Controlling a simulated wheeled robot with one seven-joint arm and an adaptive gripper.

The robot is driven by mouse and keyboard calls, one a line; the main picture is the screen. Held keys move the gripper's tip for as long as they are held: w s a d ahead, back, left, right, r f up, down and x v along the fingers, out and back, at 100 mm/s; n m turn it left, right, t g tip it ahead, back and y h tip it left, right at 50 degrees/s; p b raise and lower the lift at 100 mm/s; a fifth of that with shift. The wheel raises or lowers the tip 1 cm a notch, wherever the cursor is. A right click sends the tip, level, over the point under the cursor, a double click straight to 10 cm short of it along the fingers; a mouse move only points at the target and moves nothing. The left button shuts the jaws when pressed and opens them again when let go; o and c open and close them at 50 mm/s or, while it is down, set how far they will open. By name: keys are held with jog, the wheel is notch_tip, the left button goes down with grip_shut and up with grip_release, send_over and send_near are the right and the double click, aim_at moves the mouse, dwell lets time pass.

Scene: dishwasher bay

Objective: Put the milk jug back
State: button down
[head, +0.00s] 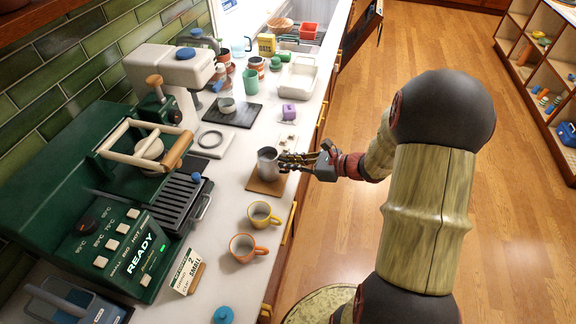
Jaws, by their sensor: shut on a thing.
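The milk jug (267,165) is a small grey metal jug. It stands upright at a brown square mat (262,187) near the counter's front edge. I cannot tell whether its base touches the mat. My gripper (292,160) reaches in from the right and is shut on the jug's right side, where the handle would be. The fingers hide that side of the jug.
A green coffee machine (80,215) with a READY panel fills the left. A yellow cup (262,214) and an orange cup (245,247) stand in front of the mat.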

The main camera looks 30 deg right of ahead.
jog(key=shift+f, duration=0.15)
jog(key=c, duration=2)
grip_release()
jog(key=shift+o, duration=0.4)
